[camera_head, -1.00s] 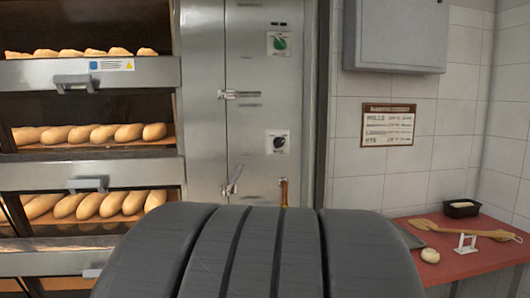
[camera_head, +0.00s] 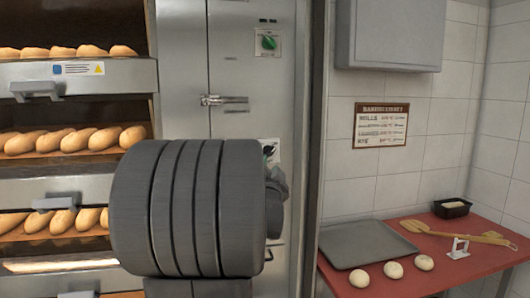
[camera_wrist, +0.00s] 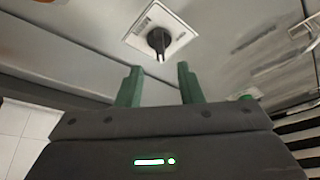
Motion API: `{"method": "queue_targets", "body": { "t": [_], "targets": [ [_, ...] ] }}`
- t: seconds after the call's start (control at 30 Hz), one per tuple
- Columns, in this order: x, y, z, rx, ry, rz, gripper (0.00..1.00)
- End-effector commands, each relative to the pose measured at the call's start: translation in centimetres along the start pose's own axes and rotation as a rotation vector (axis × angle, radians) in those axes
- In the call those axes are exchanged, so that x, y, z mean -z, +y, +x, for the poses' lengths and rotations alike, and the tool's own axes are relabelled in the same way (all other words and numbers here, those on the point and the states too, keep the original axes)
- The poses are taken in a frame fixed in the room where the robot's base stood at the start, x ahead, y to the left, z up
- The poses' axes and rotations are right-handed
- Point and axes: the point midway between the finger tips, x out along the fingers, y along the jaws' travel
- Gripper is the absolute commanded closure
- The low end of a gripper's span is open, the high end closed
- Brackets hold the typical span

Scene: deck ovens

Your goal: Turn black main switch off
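The black main switch (camera_wrist: 158,40) is a dark rotary knob on a white square plate on the grey metal cabinet. In the wrist view it sits at top centre, just beyond my fingertips. My gripper (camera_wrist: 159,70) has two green fingers that stand apart with nothing between them. The knob lines up with the gap and appears apart from the fingers.
A green knob (camera_head: 268,42) sits higher on the same cabinet, above a metal latch (camera_head: 224,100). Bread loaves (camera_head: 92,140) fill the oven decks at left. At right, a red table (camera_head: 440,268) holds a grey tray (camera_head: 366,243) and dough balls (camera_head: 393,270).

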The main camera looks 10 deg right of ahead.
Motion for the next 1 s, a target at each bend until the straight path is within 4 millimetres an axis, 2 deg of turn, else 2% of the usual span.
{"method": "queue_targets", "body": {
  "t": [0.1,0.33,0.5,0.8,0.83,1.0],
  "targets": [
    [0.1,-0.2,2.4,-0.001,-0.001,0.000,0.66],
    [0.1,-0.1,5.5,-0.001,-0.002,-0.001,0.66],
    [0.0,0.0,6.5,0.000,-0.001,-0.001,0.66],
    [-0.1,0.0,6.7,0.000,-0.001,-0.001,0.66],
    [-0.1,0.0,6.7,0.000,-0.002,-0.001,0.68],
    [0.0,0.0,6.7,0.000,-0.001,-0.001,1.00]
  ]
}}
